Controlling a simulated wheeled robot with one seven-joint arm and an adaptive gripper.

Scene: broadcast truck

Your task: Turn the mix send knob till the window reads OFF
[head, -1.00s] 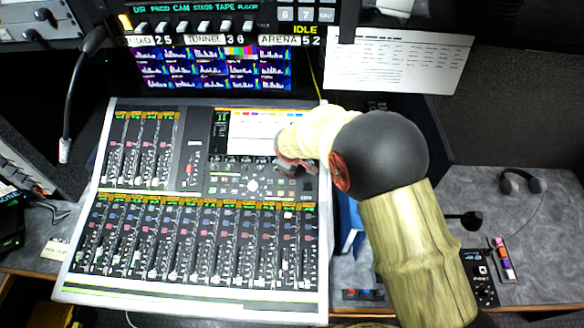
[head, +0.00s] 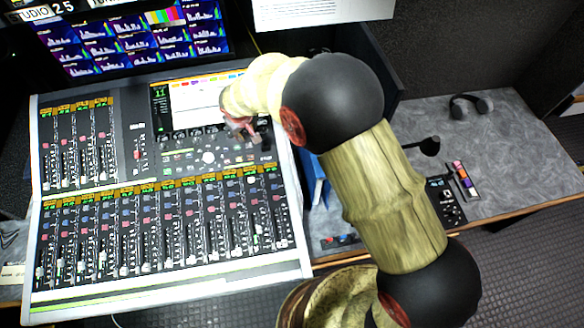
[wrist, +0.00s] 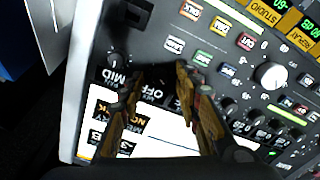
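My gripper (head: 243,130) is low over the right end of the knob row below the mixing console's screen (head: 195,103). In the wrist view my gripper (wrist: 157,82) has its two fingers spread apart, pointing at the panel. A dark, blurred shape, possibly the mix send knob (wrist: 158,74), lies between the fingertips; I cannot tell whether they touch it. Beside the fingers, upside down in the wrist view, is a small black window reading OFF (wrist: 151,95). Another label nearby reads MID (wrist: 122,77). I cannot tell for certain which knob each belongs to.
The console (head: 165,270) has many faders and lit buttons around the gripper. A larger round knob (wrist: 270,75) stands at right in the wrist view. A grey desk (head: 490,180) with a headset (head: 471,105) and a small control box (head: 445,203) lies to the right.

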